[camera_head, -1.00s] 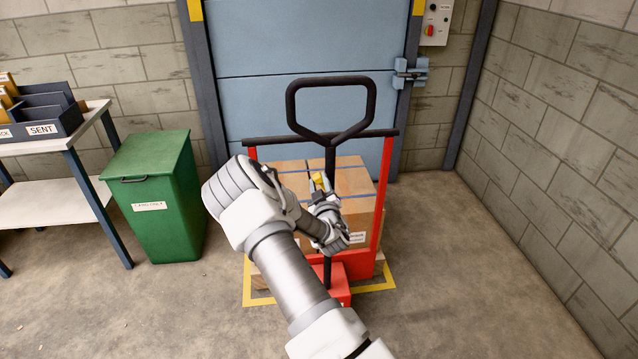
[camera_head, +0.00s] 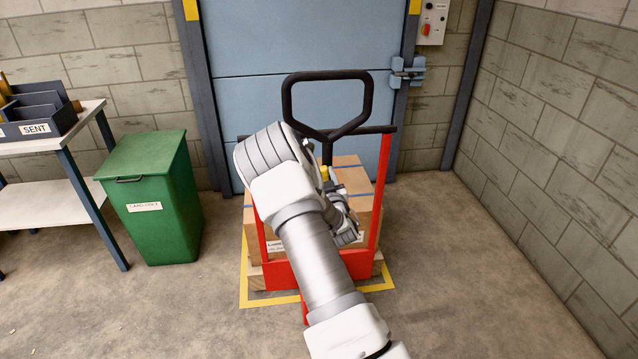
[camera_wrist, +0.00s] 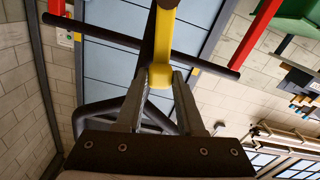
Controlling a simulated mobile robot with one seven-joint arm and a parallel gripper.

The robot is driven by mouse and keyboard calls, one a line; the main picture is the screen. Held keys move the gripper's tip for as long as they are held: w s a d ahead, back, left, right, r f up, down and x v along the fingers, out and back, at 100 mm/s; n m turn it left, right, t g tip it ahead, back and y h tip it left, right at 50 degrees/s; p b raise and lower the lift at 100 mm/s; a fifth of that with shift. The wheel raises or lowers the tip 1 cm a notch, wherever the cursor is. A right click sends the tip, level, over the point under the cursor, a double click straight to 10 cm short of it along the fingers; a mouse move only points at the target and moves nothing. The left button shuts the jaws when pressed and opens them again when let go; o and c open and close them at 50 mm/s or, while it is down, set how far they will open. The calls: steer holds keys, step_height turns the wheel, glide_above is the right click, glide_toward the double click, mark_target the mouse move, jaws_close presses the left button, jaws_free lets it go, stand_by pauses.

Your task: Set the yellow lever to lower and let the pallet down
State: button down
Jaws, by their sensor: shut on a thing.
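The yellow lever (camera_wrist: 162,45) runs down from the top of the wrist view to a rounded end between my gripper's fingers. My gripper (camera_wrist: 160,80) is shut on that end. In the head view a small part of the yellow lever (camera_head: 324,172) shows by my gripper (camera_head: 328,178), in front of the pallet truck's dark handle (camera_head: 287,110). The red pallet truck (camera_head: 382,185) carries boxes (camera_head: 350,178) on a wooden pallet (camera_head: 256,278). My arm hides much of the boxes and truck. I cannot tell whether the pallet touches the floor.
A yellow floor outline (camera_head: 262,303) surrounds the pallet. A green bin (camera_head: 150,205) and a table (camera_head: 50,200) stand at the left. A blue door (camera_head: 250,110) is behind the truck and a block wall (camera_head: 570,150) at the right. Floor between truck and right wall is clear.

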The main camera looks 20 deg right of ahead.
steer(key=s+d+m+b, duration=0.1)
steer(key=d+m+b, duration=0.5)
steer(key=m+b, duration=0.2)
steer(key=shift+s+f, duration=0.3)
steer(key=shift+f, duration=0.15)
steer(key=shift+m, duration=0.3)
steer(key=c, duration=0.5)
jaws_free()
steer(key=shift+s, duration=0.15)
steer(key=v, duration=1.7)
steer(key=shift+s, duration=0.1)
